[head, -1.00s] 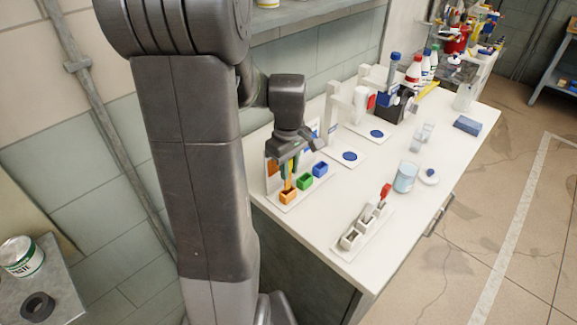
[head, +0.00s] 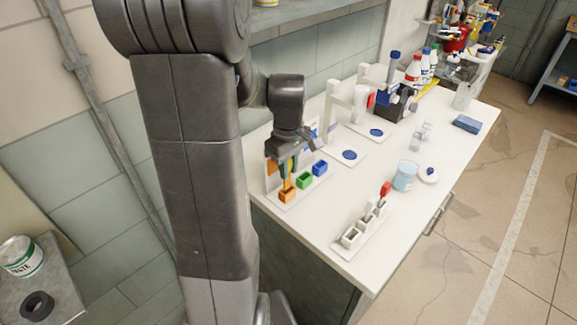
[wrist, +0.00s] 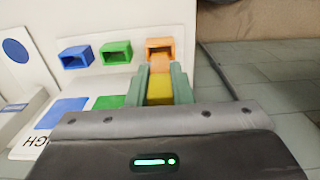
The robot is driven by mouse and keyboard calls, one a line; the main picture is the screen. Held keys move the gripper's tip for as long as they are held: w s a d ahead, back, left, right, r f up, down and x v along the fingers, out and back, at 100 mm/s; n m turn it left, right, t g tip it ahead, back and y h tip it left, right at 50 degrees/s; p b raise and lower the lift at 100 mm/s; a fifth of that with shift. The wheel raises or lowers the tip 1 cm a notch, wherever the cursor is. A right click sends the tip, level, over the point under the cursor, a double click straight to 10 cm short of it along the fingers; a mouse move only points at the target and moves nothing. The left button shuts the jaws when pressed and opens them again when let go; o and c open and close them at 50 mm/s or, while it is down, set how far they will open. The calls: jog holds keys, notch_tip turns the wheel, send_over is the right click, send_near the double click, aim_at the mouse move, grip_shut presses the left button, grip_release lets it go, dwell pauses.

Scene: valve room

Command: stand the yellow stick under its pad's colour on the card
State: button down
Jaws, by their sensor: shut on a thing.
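My gripper (wrist: 160,88) is shut on the yellow stick (wrist: 160,91), which shows between its two grey-green fingers. The stick's far end looks orange and points at the orange open box (wrist: 160,46); I cannot tell how deep it is in the box. In the head view my gripper (head: 287,172) is right above the orange box (head: 287,195), at the near left end of the row. The green box (head: 305,181) and blue box (head: 320,169) follow it. The card behind them shows a blue patch (wrist: 62,112) and a green patch (wrist: 108,102); my gripper hides part of it.
A white rack with several slots and a red-topped item (head: 385,189) stands near the bench's front edge. A pale blue tub (head: 404,176) is beside it. White stands with blue discs (head: 349,155) are farther back. The bench between the boxes and the front rack is clear.

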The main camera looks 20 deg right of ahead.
jog(key=shift+f+b, duration=1.45)
jog(key=shift+f, duration=0.65)
dwell(1.1)
jog(key=c, duration=1.2)
grip_release()
jog(key=shift+r, duration=0.1)
notch_tip(320, 180, up, 14)
jog(key=shift+f, duration=0.2)
jog(key=shift+f, duration=0.1)
notch_tip(320, 180, down, 14)
jog(key=shift+r, duration=0.45)
